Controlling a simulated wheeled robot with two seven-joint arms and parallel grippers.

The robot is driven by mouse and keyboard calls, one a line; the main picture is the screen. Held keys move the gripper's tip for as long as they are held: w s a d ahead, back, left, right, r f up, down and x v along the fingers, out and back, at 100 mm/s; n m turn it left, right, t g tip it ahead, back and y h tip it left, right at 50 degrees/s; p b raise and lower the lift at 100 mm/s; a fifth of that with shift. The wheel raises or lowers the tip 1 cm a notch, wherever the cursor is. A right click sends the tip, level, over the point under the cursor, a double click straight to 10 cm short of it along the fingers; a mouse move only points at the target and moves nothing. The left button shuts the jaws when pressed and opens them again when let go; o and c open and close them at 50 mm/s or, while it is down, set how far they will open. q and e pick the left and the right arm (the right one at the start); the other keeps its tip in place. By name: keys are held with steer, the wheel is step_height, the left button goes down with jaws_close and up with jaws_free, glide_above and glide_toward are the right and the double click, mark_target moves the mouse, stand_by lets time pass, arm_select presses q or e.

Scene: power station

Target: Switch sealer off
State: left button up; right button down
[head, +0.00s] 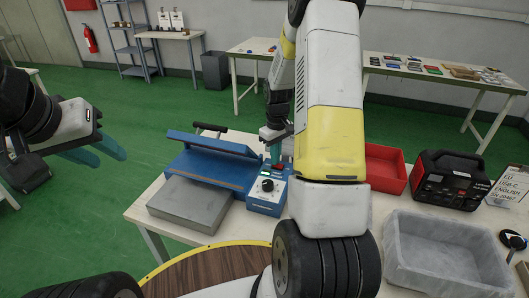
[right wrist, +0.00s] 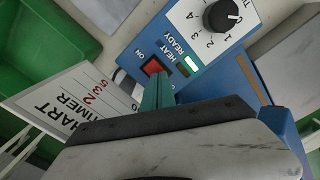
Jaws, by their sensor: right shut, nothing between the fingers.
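The blue sealer (head: 215,160) stands on the near table, with a control box (head: 265,197) at its right end. The box has a black knob (right wrist: 221,17) and a red rocker switch (right wrist: 154,67) by the "ON" label. A pale green-white indicator (right wrist: 192,64) sits by "HEAT READY". My right gripper (head: 275,153) is shut and empty, pointing down at the switch. In the right wrist view its teal fingertips (right wrist: 158,80) are at the switch's edge; I cannot tell whether they touch. My left gripper (head: 107,148) is open and empty, left of the table.
A grey block (head: 190,204) lies before the sealer. A red bin (head: 385,168), a black power unit (head: 448,178) and a grey tub (head: 443,250) stand to the right. A white sign (right wrist: 75,105) is beside the control box. My right arm covers part of the table.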

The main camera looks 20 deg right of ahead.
steer(key=shift+f, duration=0.3)
steer(key=shift+r, duration=3.55)
steer(key=shift+r, duration=0.1)
steer(key=s+a+r+m+t, duration=0.1)
steer(key=s+a+r+t, duration=0.1)
steer(key=s+a+r, duration=0.45)
steer(key=s+a+r+m+t, duration=0.1)
steer(key=s+r, duration=0.2)
steer(key=r, duration=0.6)
steer(key=s+a+r+m+t+y, duration=0.1)
steer(key=s+a+r, duration=0.1)
steer(key=s, duration=0.4)
steer(key=s+a+r+m+t+y, duration=0.1)
steer(key=s+a+r+t, duration=0.1)
steer(key=s, duration=0.5)
steer(key=shift+s+a+r, duration=0.25)
steer(key=shift+a+r, duration=0.4)
steer(key=shift+r, duration=0.15)
